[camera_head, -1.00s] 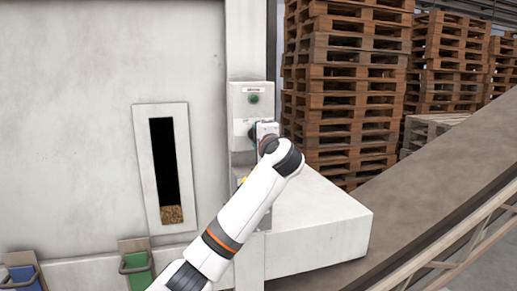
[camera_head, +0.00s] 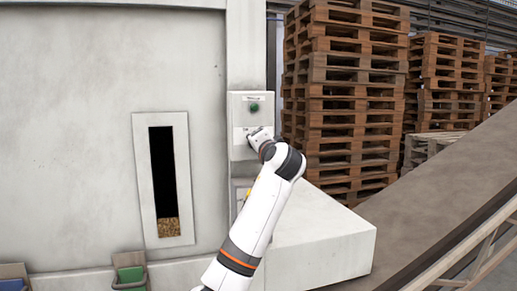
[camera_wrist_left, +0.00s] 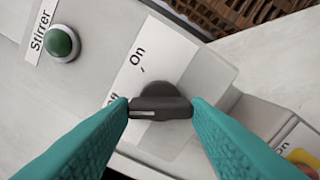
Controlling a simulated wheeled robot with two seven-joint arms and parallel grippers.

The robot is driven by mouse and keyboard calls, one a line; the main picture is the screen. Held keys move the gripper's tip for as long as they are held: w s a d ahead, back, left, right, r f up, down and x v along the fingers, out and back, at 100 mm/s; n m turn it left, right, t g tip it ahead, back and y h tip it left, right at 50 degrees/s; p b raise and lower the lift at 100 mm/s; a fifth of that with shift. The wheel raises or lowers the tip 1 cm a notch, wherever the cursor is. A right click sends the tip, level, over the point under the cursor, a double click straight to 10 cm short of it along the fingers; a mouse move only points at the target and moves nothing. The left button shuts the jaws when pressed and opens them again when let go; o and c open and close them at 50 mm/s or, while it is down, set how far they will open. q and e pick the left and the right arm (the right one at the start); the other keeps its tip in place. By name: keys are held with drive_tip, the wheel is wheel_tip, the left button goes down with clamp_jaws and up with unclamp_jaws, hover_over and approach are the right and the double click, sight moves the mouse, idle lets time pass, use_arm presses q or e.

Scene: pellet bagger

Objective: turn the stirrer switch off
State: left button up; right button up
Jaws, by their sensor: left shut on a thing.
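The stirrer switch is a dark rotary knob (camera_wrist_left: 160,106) on a pale control box (camera_head: 236,110). In the left wrist view my left gripper (camera_wrist_left: 160,108) is shut on the knob, a teal finger at each end of its bar. The knob's white mark points left in that view, away from the "On" label (camera_wrist_left: 138,55) and toward a second label, apparently "Off", partly hidden by the finger. A green button or lamp (camera_wrist_left: 60,42) sits beside the "Stirrer" label; it also shows in the head view (camera_head: 254,108). In the head view my gripper hides the knob. My right gripper is not in view.
A second box with a yellow and red part (camera_wrist_left: 302,160) is at the lower right of the wrist view. A white ledge (camera_head: 325,240) juts out below the box. Pallet stacks (camera_head: 345,100) and a sloping conveyor (camera_head: 440,200) stand to the right.

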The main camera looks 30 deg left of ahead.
use_arm(q)
drive_tip(key=shift+f, duration=0.1)
drive_tip(key=o, duration=1)
drive_tip(key=b+v, duration=0.4)
drive_tip(key=v, duration=0.8)
drive_tip(key=shift+s, duration=0.1)
drive_tip(key=shift+a, duration=0.1)
